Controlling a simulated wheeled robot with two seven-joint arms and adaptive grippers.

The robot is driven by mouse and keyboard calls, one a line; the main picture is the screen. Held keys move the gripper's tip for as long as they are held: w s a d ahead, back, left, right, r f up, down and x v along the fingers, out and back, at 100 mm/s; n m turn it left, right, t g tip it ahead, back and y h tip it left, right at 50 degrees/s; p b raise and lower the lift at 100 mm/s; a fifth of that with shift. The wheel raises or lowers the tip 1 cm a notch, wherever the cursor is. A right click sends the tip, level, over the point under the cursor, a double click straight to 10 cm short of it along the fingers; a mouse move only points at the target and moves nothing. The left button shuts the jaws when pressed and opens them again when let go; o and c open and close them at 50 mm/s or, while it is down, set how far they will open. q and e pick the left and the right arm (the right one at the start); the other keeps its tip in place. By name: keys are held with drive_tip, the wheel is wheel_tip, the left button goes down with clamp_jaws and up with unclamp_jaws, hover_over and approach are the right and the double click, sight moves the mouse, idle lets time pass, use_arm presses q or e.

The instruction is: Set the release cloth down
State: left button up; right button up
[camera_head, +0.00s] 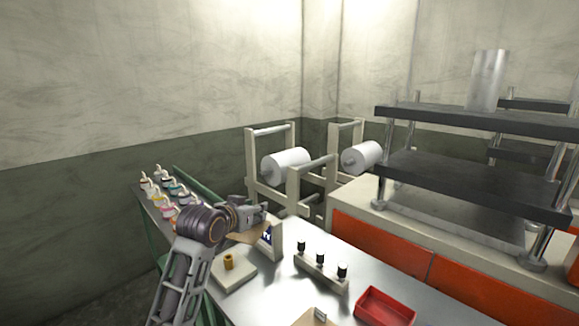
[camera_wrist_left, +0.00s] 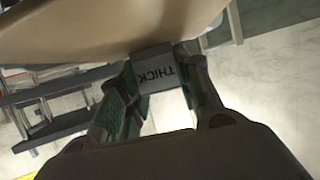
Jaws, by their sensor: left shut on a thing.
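My left gripper (camera_head: 262,214) reaches over the left part of the metal table in the head view. A broad tan sheet, which looks like the release cloth (camera_wrist_left: 110,25), extends from that tab across the top of the wrist view. In the head view a small tan part of the cloth (camera_head: 248,238) shows under the gripper; the arm and gripper hide the rest. I cannot tell whether the cloth touches the table. My right gripper is not in view.
Several bottles (camera_head: 165,190) stand at left. A plate press (camera_head: 470,185) stands at right. Bare table shows between rack and press.

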use_arm(q)
drive_tip(key=shift+n+y, duration=0.8)
drive_tip(key=shift+y, duration=0.1)
drive_tip(key=s+a+f, duration=0.1)
drive_tip(key=a+f, duration=0.1)
drive_tip(key=a, duration=0.1)
drive_tip(key=s+a, duration=0.1)
drive_tip(key=a, duration=0.1)
drive_tip(key=shift+s+f, duration=0.35)
drive_tip(key=shift+f, duration=0.05)
drive_tip(key=s+a+f+y, duration=0.1)
drive_tip(key=s+a+f, duration=0.1)
drive_tip(key=s+f, duration=0.3)
drive_tip(key=s+a+f+n+y, duration=0.1)
drive_tip(key=s+f, duration=0.4)
drive_tip(key=f, duration=0.7)
drive_tip(key=s+a+f+n, duration=0.1)
drive_tip(key=s+a+f, duration=0.2)
drive_tip(key=f, duration=0.6)
drive_tip(key=shift+s+a+f+t+y, duration=0.3)
drive_tip(key=shift+s+f+t+y, duration=0.1)
drive_tip(key=shift+s, duration=0.65)
drive_tip(key=shift+r, duration=0.15)
idle(1.9)
